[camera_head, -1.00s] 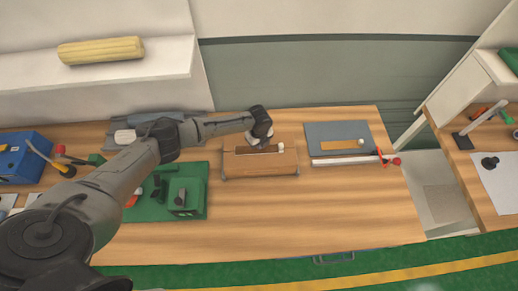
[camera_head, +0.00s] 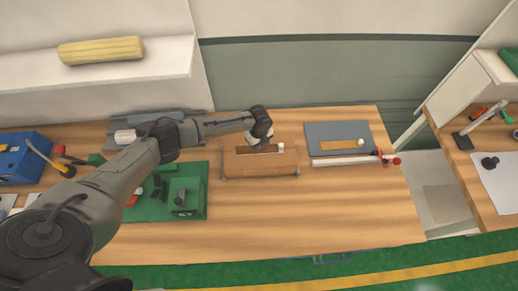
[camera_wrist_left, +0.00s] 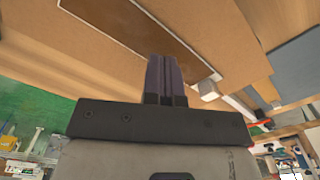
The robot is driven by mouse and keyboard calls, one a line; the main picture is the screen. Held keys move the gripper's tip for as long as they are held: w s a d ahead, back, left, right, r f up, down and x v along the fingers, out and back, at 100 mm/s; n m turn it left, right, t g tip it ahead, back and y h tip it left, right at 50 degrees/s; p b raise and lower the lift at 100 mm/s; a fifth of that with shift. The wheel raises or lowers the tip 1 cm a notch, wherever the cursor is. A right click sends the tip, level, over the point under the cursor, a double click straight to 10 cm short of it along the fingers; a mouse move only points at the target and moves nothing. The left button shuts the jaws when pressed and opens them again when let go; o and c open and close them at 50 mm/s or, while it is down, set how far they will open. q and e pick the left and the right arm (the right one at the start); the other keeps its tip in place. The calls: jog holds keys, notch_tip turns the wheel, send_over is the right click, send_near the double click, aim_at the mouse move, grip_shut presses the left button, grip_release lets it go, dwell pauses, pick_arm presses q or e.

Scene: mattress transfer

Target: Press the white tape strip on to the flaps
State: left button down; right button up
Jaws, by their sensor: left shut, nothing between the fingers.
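A brown box (camera_head: 260,166) lies on the wooden bench near the middle of the head view. A dark brown band (camera_head: 262,149) runs along its top, with a small white piece (camera_head: 281,146) at the right end. In the left wrist view, the dark band (camera_wrist_left: 150,25) lies beyond my fingers, and the white piece (camera_wrist_left: 208,90) shows beside its end. My left gripper (camera_wrist_left: 164,62) is shut and empty over the box, close to the band; contact cannot be told. I cannot make out a white tape strip on the flaps. My right gripper is not in view.
A grey board (camera_head: 335,133) with a tan piece and a white bar (camera_head: 345,161) lies to the right. A green tray (camera_head: 195,202) with fixtures stands left, and a blue bin (camera_head: 22,158) farther left. The front of the bench is clear.

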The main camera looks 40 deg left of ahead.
pick_arm(q)
jog(key=shift+f+b, duration=0.9)
jog(key=shift+f, duration=0.25)
dwell(0.9)
jog(key=shift+r, duration=0.15)
notch_tip(320, 180, up, 7)
jog(key=p, duration=0.6)
dwell(0.6)
